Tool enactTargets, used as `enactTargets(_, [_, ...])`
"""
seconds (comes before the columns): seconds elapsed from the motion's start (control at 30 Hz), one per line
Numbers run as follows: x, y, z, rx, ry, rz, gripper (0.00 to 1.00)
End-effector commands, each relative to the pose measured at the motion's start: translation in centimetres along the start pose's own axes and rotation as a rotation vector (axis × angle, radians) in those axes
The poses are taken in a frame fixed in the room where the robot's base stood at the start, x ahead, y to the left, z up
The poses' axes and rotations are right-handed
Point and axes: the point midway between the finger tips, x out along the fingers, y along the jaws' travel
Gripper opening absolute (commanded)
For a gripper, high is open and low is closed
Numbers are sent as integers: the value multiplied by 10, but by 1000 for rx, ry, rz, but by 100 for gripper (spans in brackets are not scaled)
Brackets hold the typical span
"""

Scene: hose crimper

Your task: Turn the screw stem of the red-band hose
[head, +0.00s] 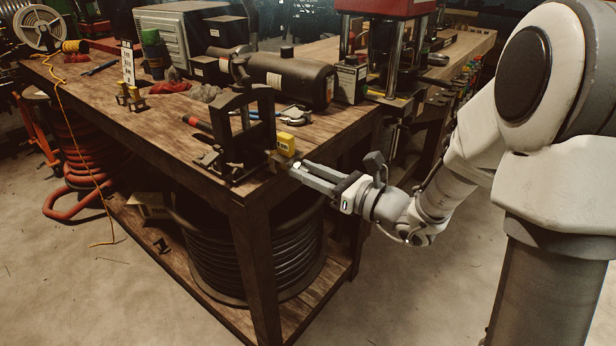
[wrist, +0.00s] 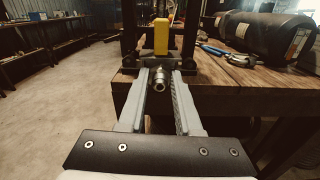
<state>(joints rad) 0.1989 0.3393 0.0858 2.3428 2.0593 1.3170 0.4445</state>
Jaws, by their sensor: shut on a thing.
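A round, stepped metal screw stem (wrist: 159,82) points toward me at the near end of the bench. My gripper (head: 280,164) is shut on it, and in the wrist view my two long grey fingers (wrist: 160,72) lie to its left and right. A yellow block (head: 286,144) stands just behind and above the stem; it also shows in the wrist view (wrist: 161,37). The black crimper frame (head: 270,112) stands on the bench corner behind my fingertips.
A red press (head: 385,6) stands further back. A black hose coil (head: 245,255) sits on the shelf below. The floor to the right is open.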

Motion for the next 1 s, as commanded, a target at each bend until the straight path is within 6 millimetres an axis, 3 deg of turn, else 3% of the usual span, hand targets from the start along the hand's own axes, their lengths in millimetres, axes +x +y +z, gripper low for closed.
enactTargets(0.2, [0,0,0,2,3,0,0])
enactTargets(0.23, [0,0,0,2,3,0,37])
enactTargets(0.4, [0,0,0,2,2,0,64])
enactTargets(0.77, [-5,0,0,2,2,-1,64])
enactTargets(1.0, [-47,-2,2,2,2,-7,64])
